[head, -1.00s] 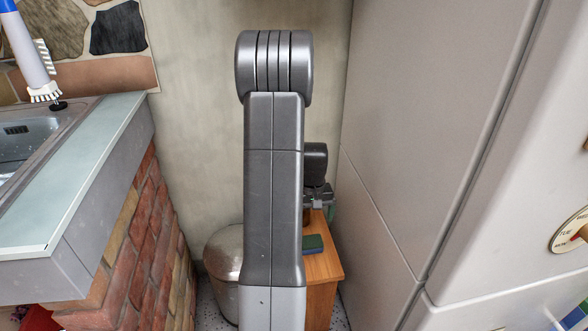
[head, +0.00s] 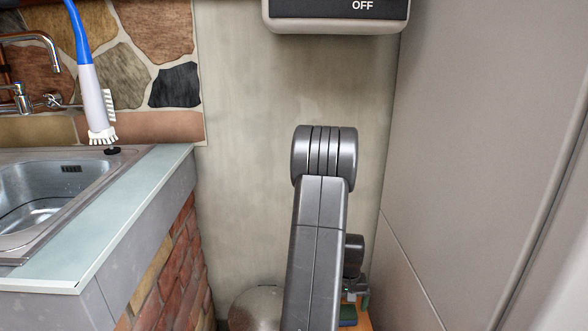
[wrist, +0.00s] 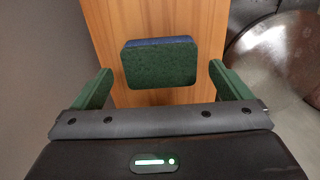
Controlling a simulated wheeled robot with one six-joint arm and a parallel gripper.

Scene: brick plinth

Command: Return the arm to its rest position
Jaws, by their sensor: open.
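My gripper (wrist: 163,84) is open in the wrist view, with one green finger on each side and nothing held between them. A green and blue sponge-like block (wrist: 160,63) lies on a wooden surface (wrist: 105,20) just beyond the fingers, apart from both. In the head view my arm rises in front of the wall and hides most of the gripper. The block (head: 348,315) shows low beside the arm, on the wooden top.
A round metal bin (head: 257,308) stands left of the wooden top. A brick plinth (head: 178,270) with a counter (head: 110,220) and sink (head: 45,190) is at left. A tall grey cabinet or fridge (head: 470,130) closes the right side. A brush (head: 95,95) stands by the sink.

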